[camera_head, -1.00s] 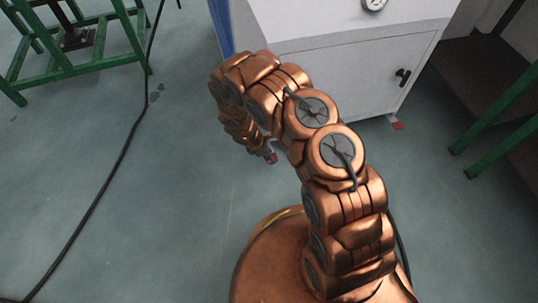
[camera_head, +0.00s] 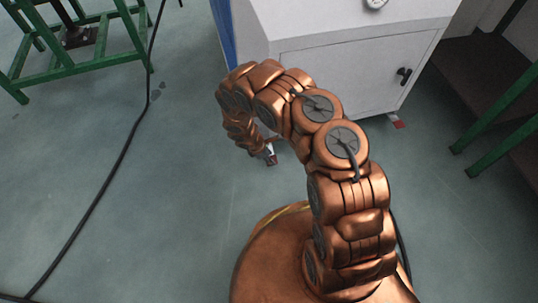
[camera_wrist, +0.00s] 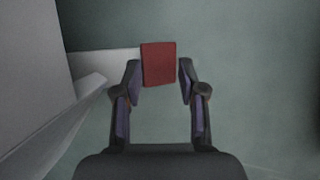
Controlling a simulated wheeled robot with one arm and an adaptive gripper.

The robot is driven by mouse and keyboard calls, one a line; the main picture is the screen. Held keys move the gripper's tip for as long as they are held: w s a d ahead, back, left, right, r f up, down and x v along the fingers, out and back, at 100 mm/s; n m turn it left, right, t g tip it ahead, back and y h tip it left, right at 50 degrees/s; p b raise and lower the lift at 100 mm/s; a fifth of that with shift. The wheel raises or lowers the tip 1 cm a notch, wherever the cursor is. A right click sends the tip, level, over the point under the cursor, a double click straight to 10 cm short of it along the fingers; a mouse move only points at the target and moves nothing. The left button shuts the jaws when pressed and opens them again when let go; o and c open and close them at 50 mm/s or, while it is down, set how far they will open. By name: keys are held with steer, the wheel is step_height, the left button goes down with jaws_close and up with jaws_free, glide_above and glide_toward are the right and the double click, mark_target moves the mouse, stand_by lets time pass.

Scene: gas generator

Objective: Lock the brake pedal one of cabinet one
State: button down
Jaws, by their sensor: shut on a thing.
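A red brake pedal (camera_wrist: 158,62) shows in the wrist view, on a pale bracket at the foot of the white cabinet (camera_head: 355,75). My gripper (camera_wrist: 160,82) is shut on this pedal, with one fingertip on each side of it. In the head view my gripper (camera_head: 268,156) is low by the cabinet's left front corner, where arm and fingers partly hide the pedal. A second red pedal (camera_head: 398,123) stands at the cabinet's right front corner, apart from my gripper.
The cabinet door has a black handle (camera_head: 404,75), and a gauge (camera_head: 376,3) sits above it. A green frame (camera_head: 75,55) stands at the left, and green legs (camera_head: 500,143) at the right. A black cable (camera_head: 110,175) crosses the otherwise open floor.

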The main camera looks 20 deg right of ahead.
steer(key=shift+s+d+f, duration=0.1)
steer(key=shift+s+f, duration=0.35)
steer(key=shift+s, duration=0.2)
steer(key=shift+s+d+f, duration=0.1)
steer(key=shift+s+f, duration=0.3)
steer(key=shift+s, duration=0.2)
steer(key=c, duration=0.9)
jaws_free()
steer(key=o, duration=0.3)
steer(key=shift+w+f+g, duration=0.1)
steer(key=shift+f+g, duration=0.2)
steer(key=shift+f, duration=0.05)
steer(key=shift+w+a+r, duration=0.2)
steer(key=shift+w+r, duration=0.05)
steer(key=shift+r, duration=0.1)
steer(key=shift+c, duration=0.3)
steer(key=shift+w+a+r, duration=0.1)
steer(key=shift+a+r, duration=0.1)
steer(key=shift+r, duration=0.25)
steer(key=shift+c, duration=1)
steer(key=v, duration=0.6)
steer(key=shift+r, duration=0.5)
steer(key=shift+d, duration=0.1)
